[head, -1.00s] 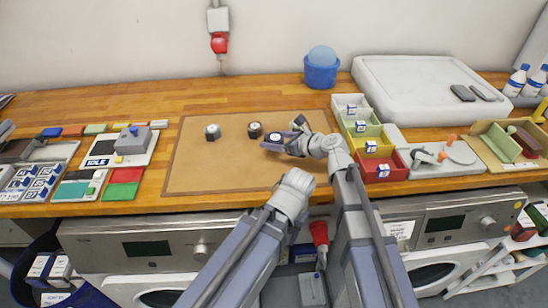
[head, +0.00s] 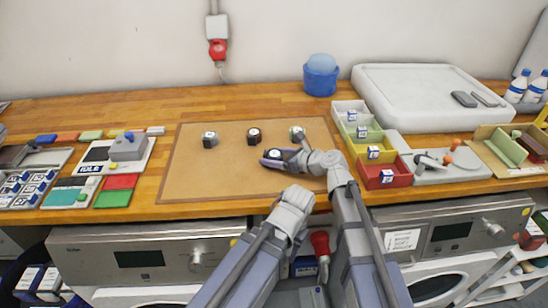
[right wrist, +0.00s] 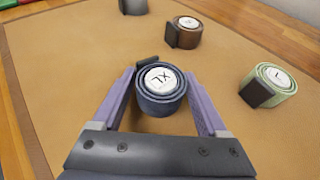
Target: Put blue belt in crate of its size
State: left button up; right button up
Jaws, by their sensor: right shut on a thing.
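The blue belt (right wrist: 160,88) is a tight roll with a white XL label. In the right wrist view it sits between the fingers of my right gripper (right wrist: 160,95), which is shut on it. In the head view the belt (head: 274,154) and my right gripper (head: 275,156) are over the right part of the brown mat. I cannot tell whether the belt touches the mat. Crates stand in a row to the right: white (head: 346,108), green (head: 354,128), yellow (head: 368,148) and red (head: 372,173). Their labels are too small to read. My left gripper does not show.
Grey (head: 209,140), brown (head: 254,136) and green (head: 297,132) rolled belts lie on the mat (head: 225,175). The green one has an L label in the right wrist view. A blue tub (head: 320,80) stands behind. The front of the mat is clear.

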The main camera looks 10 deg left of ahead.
jog(key=o, duration=1.4)
